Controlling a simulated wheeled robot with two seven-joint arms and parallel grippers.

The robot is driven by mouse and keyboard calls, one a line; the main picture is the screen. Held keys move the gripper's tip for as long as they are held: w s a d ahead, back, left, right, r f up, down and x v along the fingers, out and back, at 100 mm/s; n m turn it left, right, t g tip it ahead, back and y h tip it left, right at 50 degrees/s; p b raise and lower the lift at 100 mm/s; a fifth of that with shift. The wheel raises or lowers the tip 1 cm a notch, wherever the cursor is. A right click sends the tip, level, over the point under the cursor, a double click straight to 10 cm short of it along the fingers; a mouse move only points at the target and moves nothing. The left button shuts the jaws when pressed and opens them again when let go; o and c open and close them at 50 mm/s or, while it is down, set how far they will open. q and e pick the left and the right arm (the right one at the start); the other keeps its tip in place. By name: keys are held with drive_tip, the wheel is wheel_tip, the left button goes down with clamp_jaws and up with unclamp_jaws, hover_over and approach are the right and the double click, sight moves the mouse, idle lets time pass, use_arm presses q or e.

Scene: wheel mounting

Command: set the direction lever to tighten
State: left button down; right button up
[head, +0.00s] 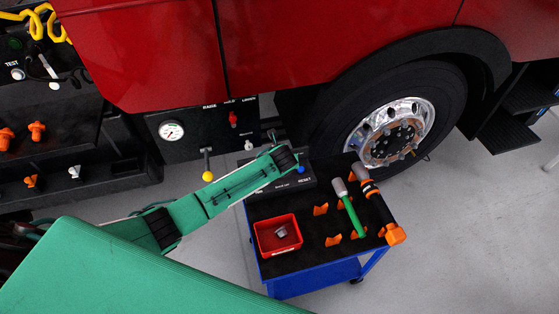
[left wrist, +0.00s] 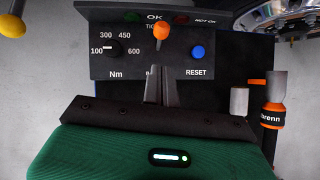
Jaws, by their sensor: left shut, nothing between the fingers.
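The direction lever (left wrist: 161,34), with an orange knob, stands on the dark control panel (left wrist: 122,68) in the left wrist view. Its knob overlaps the upper label, of which only "TIG" is readable. A lower label is mostly hidden by my fingers. My left gripper (left wrist: 161,76) is shut and empty, with its fingertips just below the knob in the picture. I cannot tell whether they touch the lever. In the head view the panel (head: 300,185) is at the back of the blue cart, partly covered by my left arm. My right gripper is not in view.
The panel has a torque dial (left wrist: 114,49) and a blue reset button (left wrist: 197,52). The cart carries a red tray (head: 260,239), a green-handled tool (head: 354,217) and an orange-and-black tool (head: 378,203). The truck wheel (head: 440,110) is behind.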

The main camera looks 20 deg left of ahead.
use_arm(q)
drive_tip(key=v, duration=0.3)
drive_tip(key=w+b+v, duration=0.1)
drive_tip(key=v, duration=0.1)
drive_tip(key=shift+s+a+r, duration=0.2)
drive_tip(key=shift+a+r, duration=0.1)
drive_tip(key=shift+r, duration=0.35)
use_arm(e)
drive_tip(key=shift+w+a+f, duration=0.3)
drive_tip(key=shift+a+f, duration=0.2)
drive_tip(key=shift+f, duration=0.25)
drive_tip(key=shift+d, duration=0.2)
